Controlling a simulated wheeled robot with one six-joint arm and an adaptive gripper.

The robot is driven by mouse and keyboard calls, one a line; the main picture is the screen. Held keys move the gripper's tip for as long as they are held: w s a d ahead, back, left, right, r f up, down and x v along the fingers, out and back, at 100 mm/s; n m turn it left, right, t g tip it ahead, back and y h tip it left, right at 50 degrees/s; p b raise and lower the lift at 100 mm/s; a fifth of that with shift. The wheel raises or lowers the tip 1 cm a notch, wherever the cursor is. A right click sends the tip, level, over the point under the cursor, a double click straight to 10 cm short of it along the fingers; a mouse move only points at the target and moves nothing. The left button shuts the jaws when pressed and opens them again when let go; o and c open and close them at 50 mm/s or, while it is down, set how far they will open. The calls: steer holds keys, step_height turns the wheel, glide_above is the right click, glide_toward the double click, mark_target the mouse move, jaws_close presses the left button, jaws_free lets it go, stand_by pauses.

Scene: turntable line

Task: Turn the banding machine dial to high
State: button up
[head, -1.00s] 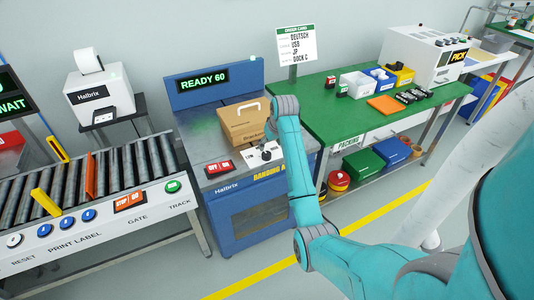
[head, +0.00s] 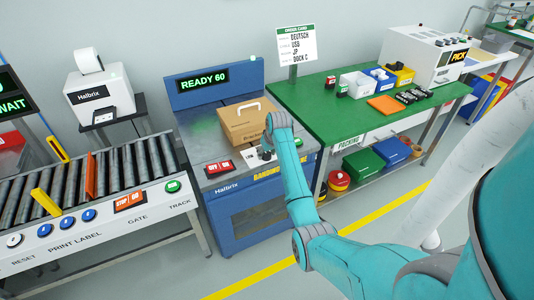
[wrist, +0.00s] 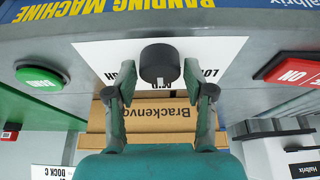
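The banding machine (head: 230,207) is blue with a grey top, and its display reads READY 60. Its black round dial (wrist: 158,62) sits on a white label plate (wrist: 103,52) in the wrist view. The plate's words are partly hidden; LO shows to the right, MID below and GH to the left. A small pale mark on the dial's lower edge faces MID. My gripper (wrist: 158,74) is open, its two fingertips on either side of the dial with gaps showing. In the head view my wrist largely hides the dial.
A cardboard box (head: 243,123) with a handle stands on the machine just behind the dial. A red switch (head: 218,167) is left of the plate. A green button (wrist: 43,75) is on the other side. The green packing table (head: 340,120) stands to the right.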

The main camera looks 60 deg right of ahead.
steer(key=c, duration=0.6)
steer(key=m+g+h, duration=0.1)
steer(key=m, duration=0.3)
steer(key=shift+w+a+m, duration=0.1)
steer(key=shift+m, duration=0.3)
steer(key=shift+m+g+h, duration=0.5)
steer(key=shift+m+g, duration=0.3)
steer(key=shift+m, duration=1.2)
steer(key=o, duration=1.1)
